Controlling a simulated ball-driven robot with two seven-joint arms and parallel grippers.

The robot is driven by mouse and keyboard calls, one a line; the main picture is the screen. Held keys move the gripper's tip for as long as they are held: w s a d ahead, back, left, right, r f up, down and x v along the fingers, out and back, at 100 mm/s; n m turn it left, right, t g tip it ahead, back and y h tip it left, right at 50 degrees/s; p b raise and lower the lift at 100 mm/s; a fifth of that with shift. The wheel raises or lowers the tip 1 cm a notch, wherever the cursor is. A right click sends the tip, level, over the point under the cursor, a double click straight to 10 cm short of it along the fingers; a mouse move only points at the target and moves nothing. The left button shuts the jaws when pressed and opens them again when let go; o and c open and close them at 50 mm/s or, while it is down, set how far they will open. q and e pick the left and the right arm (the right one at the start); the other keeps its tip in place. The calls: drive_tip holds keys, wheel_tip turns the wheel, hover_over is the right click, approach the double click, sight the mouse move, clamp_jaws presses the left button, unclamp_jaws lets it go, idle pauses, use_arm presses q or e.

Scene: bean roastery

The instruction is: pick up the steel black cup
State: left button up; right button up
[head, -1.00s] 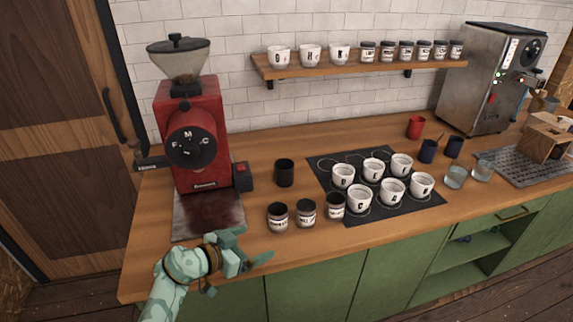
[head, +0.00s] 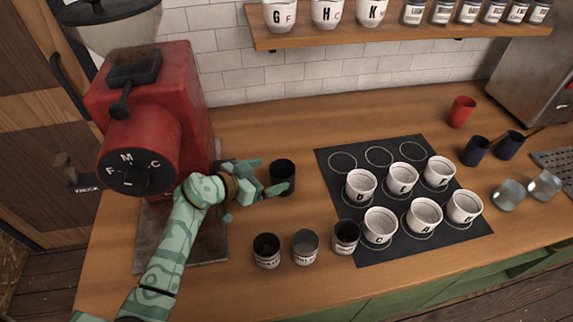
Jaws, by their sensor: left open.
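The black cup (head: 284,173) stands upright on the wooden counter, right of the red grinder. My left gripper (head: 271,176) is open at the cup's left side, its fingers pointing right. The far finger ends close to the cup's left wall. The near finger reaches in front of the cup's lower left part and hides a little of it. I cannot tell whether either finger touches the cup. My right gripper is not in view.
The red grinder (head: 153,125) stands close behind my left arm. Three dark-topped jars, one being this jar (head: 305,247), stand in front of the cup. A black mat (head: 336,190) with several white lettered cups lies to the right. A shelf (head: 400,32) hangs above.

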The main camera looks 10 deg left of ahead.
sight(292, 167)
use_arm(q)
drive_tip(key=b+x, duration=0.3)
drive_tip(key=x, duration=0.4)
drive_tip(key=shift+w, duration=0.1)
drive_tip(key=shift+w+d, duration=0.15)
drive_tip(key=shift+w, duration=0.05)
drive_tip(key=shift+s, duration=0.1)
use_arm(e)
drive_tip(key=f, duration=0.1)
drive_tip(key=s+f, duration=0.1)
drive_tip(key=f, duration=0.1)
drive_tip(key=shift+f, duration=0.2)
use_arm(q)
drive_tip(key=c, duration=1.1)
